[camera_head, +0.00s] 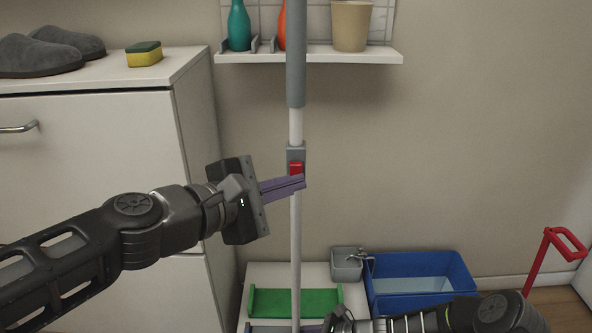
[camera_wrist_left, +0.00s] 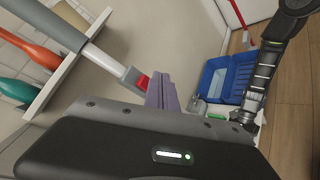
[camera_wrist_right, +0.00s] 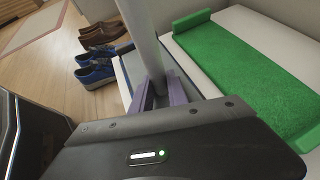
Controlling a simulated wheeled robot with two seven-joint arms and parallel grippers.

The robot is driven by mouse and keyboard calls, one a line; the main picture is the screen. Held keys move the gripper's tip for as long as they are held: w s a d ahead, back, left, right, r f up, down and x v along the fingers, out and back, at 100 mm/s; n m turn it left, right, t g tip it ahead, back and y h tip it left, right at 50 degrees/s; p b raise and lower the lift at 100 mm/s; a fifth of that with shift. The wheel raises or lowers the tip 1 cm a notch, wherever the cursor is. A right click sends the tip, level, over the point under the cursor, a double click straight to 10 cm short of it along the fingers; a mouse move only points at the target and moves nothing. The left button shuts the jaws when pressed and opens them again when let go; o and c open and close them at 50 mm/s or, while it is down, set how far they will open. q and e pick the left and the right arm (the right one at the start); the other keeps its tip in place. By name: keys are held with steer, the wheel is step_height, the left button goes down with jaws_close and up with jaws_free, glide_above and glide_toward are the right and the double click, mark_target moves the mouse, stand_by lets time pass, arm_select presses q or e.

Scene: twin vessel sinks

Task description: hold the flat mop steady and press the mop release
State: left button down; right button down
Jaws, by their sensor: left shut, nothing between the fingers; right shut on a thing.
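The flat mop's pole stands upright (camera_head: 296,240), with a grey upper grip (camera_head: 296,60). The red mop release (camera_head: 296,168) sits in a grey collar on the pole; it also shows in the left wrist view (camera_wrist_left: 142,82). My left gripper (camera_head: 299,183) is shut and empty, its purple fingertips at the lower edge of the red release, seemingly touching it. My right gripper (camera_wrist_right: 158,94) is shut around the lower pole; only part of it shows at the bottom of the head view.
A green flat piece with raised ends (camera_head: 272,302) lies on a white surface beside the pole. A blue bin (camera_head: 425,305) and small grey box (camera_head: 346,265) stand to the right. A white cabinet (camera_head: 90,150) is left; a shelf (camera_head: 310,55) with bottles is behind.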

arm_select(q)
steer(key=shift+w, duration=0.15)
stand_by(0.4)
steer(key=shift+w, duration=0.25)
steer(key=shift+w, duration=0.75)
stand_by(1.0)
steer(key=shift+s, duration=0.1)
stand_by(0.4)
steer(key=shift+s, duration=1.1)
steer(key=s, duration=0.5)
stand_by(0.6)
